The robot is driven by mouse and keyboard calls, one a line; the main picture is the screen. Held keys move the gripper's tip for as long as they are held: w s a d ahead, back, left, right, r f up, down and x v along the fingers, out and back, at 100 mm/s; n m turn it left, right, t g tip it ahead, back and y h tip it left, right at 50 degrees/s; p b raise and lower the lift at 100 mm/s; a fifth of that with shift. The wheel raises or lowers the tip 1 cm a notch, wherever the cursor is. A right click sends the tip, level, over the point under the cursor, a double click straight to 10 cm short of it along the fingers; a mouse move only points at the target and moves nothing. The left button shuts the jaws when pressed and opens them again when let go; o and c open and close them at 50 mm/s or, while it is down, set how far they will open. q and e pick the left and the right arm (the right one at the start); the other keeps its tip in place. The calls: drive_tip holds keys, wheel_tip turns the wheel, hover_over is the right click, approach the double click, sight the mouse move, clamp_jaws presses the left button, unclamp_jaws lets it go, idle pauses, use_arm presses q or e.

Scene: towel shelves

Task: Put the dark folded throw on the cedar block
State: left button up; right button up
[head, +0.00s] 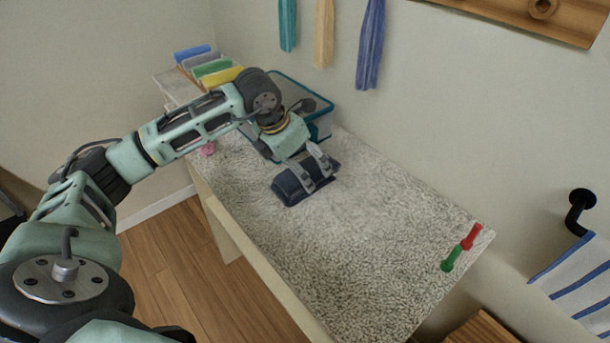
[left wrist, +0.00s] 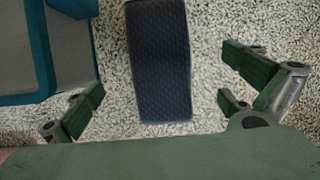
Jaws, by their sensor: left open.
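The dark folded throw (head: 287,190) is a navy, flat, oblong bundle lying on the speckled shelf top, in front of a teal-rimmed bin. In the left wrist view the throw (left wrist: 160,65) shows a woven texture and lies between the spread fingers. My left gripper (head: 316,178) is over the throw, with its fingers open and apart from each other. I cannot tell whether the fingers touch it. No cedar block can be clearly made out; a slatted wooden piece (head: 480,330) shows at the lower right edge. My right gripper is not in view.
The teal-rimmed bin (head: 325,124) stands close behind the throw. Rolled coloured cloths (head: 210,68) are at the back left. Red (head: 471,237) and green (head: 451,259) small objects lie near the right edge. Towels hang on the wall.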

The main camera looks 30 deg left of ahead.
sight(305, 168)
use_arm(q)
drive_tip(key=shift+p+x, duration=0.55)
drive_tip(key=shift+x, duration=1.85)
drive_tip(key=shift+a, duration=0.1)
drive_tip(key=c, duration=1.5)
drive_tip(key=shift+w+r, duration=0.1)
drive_tip(key=shift+c, duration=0.7)
drive_tip(key=shift+r, duration=0.15)
